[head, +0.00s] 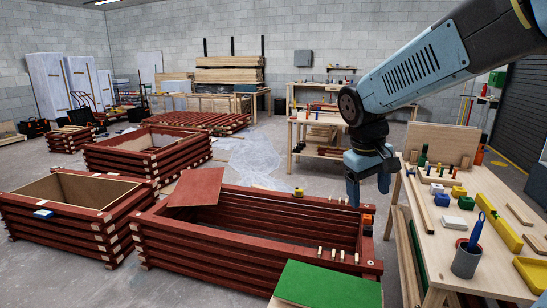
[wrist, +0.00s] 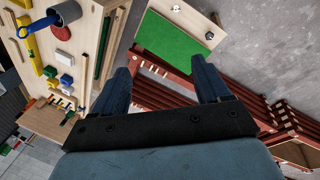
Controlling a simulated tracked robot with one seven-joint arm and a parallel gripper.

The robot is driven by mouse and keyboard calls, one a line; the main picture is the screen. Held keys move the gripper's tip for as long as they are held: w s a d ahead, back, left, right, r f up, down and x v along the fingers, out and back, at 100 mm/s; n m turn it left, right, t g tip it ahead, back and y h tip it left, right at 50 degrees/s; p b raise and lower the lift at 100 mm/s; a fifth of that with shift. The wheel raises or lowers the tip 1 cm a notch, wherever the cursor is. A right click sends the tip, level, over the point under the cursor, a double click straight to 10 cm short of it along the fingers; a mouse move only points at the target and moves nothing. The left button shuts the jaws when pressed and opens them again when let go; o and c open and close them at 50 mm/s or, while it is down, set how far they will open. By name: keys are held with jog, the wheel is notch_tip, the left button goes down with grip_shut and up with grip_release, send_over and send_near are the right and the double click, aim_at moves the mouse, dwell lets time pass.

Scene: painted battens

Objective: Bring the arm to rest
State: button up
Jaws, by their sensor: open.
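My gripper (head: 368,190) hangs from my blue and black arm, pointing down, in the right half of the head view. It is above the right end of a long red batten box (head: 255,240), close to the workbench's left edge. In the wrist view the two dark fingers of my gripper (wrist: 168,85) stand well apart with nothing between them. The red battens of the box (wrist: 180,100) show behind and below the fingers. I cannot tell the exact height of the fingertips above the box's rim.
A wooden workbench (head: 455,245) at right holds coloured blocks, a yellow level (head: 500,222) and a grey cup (head: 466,262) with a blue tool. A green-topped surface (head: 325,287) lies in front. More red boxes (head: 75,210) stand at left. Open floor lies behind the boxes.

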jog(key=s+d+r+m+t+y, duration=0.1)
jog(key=s+m+t, duration=0.1)
jog(key=s, duration=0.5)
jog(key=s+d+r+m+t+y, duration=0.1)
jog(key=s+r+m+t, duration=0.1)
jog(key=s, duration=0.4)
jog(key=shift+s, duration=0.35)
jog(key=shift+c, duration=0.3)
